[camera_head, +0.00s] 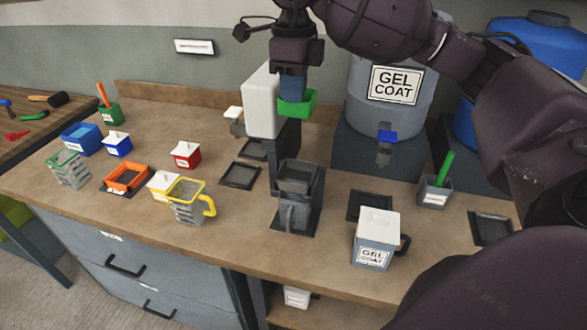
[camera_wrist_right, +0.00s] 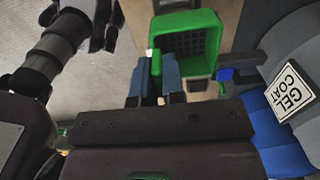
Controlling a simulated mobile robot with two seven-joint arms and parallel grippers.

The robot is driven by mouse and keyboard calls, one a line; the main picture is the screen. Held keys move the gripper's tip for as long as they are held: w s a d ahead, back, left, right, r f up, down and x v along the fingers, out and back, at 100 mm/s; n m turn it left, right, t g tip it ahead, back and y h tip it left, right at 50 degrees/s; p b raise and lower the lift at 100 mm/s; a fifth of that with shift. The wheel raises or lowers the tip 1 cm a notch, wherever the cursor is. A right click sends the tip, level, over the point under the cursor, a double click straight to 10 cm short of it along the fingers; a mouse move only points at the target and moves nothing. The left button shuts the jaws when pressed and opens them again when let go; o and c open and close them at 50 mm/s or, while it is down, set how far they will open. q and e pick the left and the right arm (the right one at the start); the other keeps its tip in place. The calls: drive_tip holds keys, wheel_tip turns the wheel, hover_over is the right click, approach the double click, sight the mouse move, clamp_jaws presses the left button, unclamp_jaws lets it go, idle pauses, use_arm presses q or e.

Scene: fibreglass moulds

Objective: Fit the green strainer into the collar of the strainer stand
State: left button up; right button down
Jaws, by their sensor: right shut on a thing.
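My right gripper (camera_head: 292,92) comes down from the top of the head view and is shut on the green strainer (camera_head: 297,104). In the right wrist view, the strainer (camera_wrist_right: 188,42) shows a square green rim and a dark mesh, with the blue fingertips (camera_wrist_right: 158,80) at its near side. The strainer is in the air, above and behind the strainer stand as seen from the head. The dark grey stand has a square collar (camera_head: 299,176) at its top, which looks empty. A grey jug (camera_head: 291,216) stands under the collar. A dark arm part shows at the wrist view's left; its jaws are unclear.
A gel coat drum (camera_head: 388,100) with a blue tap stands behind right. A lidded gel coat jug (camera_head: 376,240) is at the front right. A yellow-rimmed jug (camera_head: 188,204), orange tray (camera_head: 126,178) and several small tubs are left of the stand.

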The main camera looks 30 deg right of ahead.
wheel_tip(320, 180, down, 18)
drive_tip(key=p, duration=0.1)
drive_tip(key=shift+p, duration=0.35)
drive_tip(key=shift+f, duration=0.1)
drive_tip(key=shift+f, duration=0.15)
drive_tip(key=c, duration=1.2)
unclamp_jaws()
drive_tip(key=shift+c, duration=0.2)
